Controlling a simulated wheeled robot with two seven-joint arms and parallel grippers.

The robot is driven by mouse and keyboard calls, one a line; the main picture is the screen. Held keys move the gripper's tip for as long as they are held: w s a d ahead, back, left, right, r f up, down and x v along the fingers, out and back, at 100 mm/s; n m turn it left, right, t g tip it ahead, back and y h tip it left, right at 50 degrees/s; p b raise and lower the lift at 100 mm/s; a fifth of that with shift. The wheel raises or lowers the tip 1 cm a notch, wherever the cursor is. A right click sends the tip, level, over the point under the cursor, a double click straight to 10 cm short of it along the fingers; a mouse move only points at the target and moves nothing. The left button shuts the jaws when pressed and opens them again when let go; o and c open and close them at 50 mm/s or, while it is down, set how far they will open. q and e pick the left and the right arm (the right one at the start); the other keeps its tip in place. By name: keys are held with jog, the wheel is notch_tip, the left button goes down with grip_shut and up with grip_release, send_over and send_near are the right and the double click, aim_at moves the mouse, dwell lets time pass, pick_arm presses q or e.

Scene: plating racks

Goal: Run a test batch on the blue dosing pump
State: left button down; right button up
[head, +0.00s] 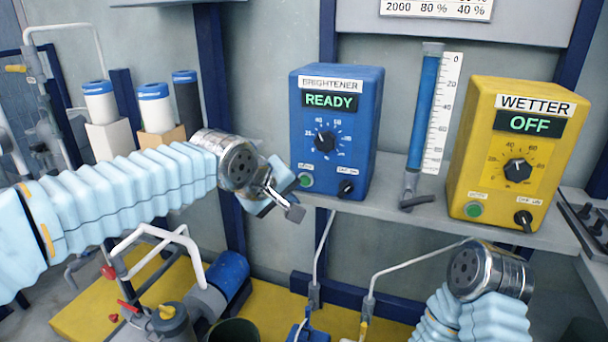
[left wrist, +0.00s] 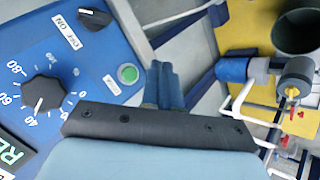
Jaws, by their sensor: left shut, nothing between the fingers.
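The blue dosing pump (head: 359,100), labelled BRIGHTENER, stands on the grey shelf. Its display (head: 330,101) reads READY. Its black dial (head: 325,141) points near 40, clearer in the left wrist view (left wrist: 42,93). Its green button (head: 306,180) and black switch (head: 346,188) sit low on the front. The button also shows in the left wrist view (left wrist: 128,73). My left gripper (head: 294,212) is shut and empty, just below and left of the button, apparently apart from it. Its fingers (left wrist: 165,85) show in the left wrist view. My right gripper is hidden; only its wrist shows at lower right.
A glass tube (head: 423,110) of blue liquid, filled to about 0, stands beside a white scale (head: 440,115). A yellow WETTER pump (head: 470,150) reads OFF. Pipes and a blue motor (head: 230,272) lie below the shelf. White blue-capped containers (head: 155,108) stand at left.

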aim_at(305, 180)
pick_arm(q)
jog(key=shift+w+d+p, duration=0.25)
jog(key=shift+w+d, duration=0.05)
jog(key=shift+w, duration=0.35)
jog(key=shift+w+d+p, duration=0.25)
jog(key=shift+w+p, duration=0.05)
jog(key=shift+w, duration=0.4)
jog(key=shift+w+d+p, duration=0.25)
jog(key=shift+w+d, duration=0.05)
jog(key=shift+w, duration=0.35)
dwell(0.5)
jog(key=shift+w+d, duration=0.15)
jog(key=shift+w, duration=0.2)
jog(key=shift+w+d+p, duration=0.2)
jog(key=shift+w+p, duration=0.1)
jog(key=shift+w, duration=0.2)
dwell(0.6)
jog(key=shift+s, duration=0.1)
jog(key=shift+s+a+b, duration=0.35)
jog(key=shift+s+b, duration=0.3)
jog(key=shift+s, duration=0.15)
